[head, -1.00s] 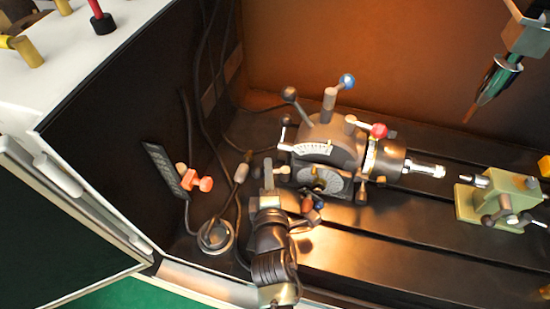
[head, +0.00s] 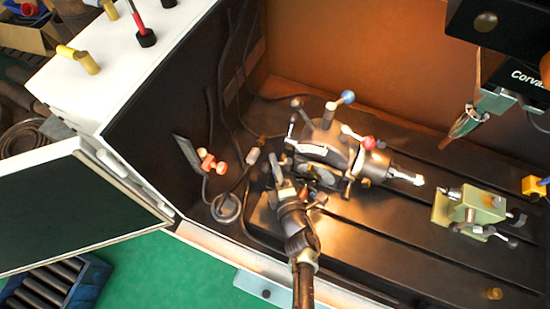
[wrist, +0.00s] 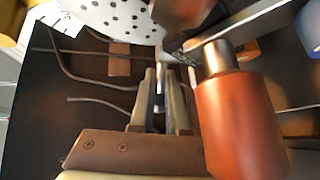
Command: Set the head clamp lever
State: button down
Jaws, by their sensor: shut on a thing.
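The dark indexing head (head: 325,140) stands on the slotted machine table. It carries a blue-knobbed lever (head: 347,97), a red-knobbed lever (head: 368,143), a black-knobbed lever (head: 297,103) and a thin pale lever (head: 291,128) on its left. No label shows which one is the head clamp lever. My gripper (head: 279,168) is at the head's front left side. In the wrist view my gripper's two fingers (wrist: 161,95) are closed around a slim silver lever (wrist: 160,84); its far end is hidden.
A copper-red cylinder (wrist: 240,120) is close beside my fingers, right of them. A white dotted plate (wrist: 110,18) lies beyond them. A green tailstock (head: 465,208) stands to the right, below a hanging tool (head: 467,121). Cables (head: 212,110) run along the left wall.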

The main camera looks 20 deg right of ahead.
jog(key=shift+a, duration=0.2)
dwell(0.3)
jog(key=c, duration=0.9)
grip_release()
jog(key=shift+s+d, duration=0.1)
jog(key=shift+s, duration=0.2)
jog(key=s, duration=0.3)
jog(key=s+r, duration=0.1)
jog(key=s, duration=0.3)
jog(key=s+r, duration=0.1)
jog(key=s, duration=0.3)
jog(key=shift+b, duration=0.35)
jog(key=shift+s+a+r, duration=0.2)
jog(key=shift+s+r, duration=0.05)
jog(key=shift+s, duration=0.35)
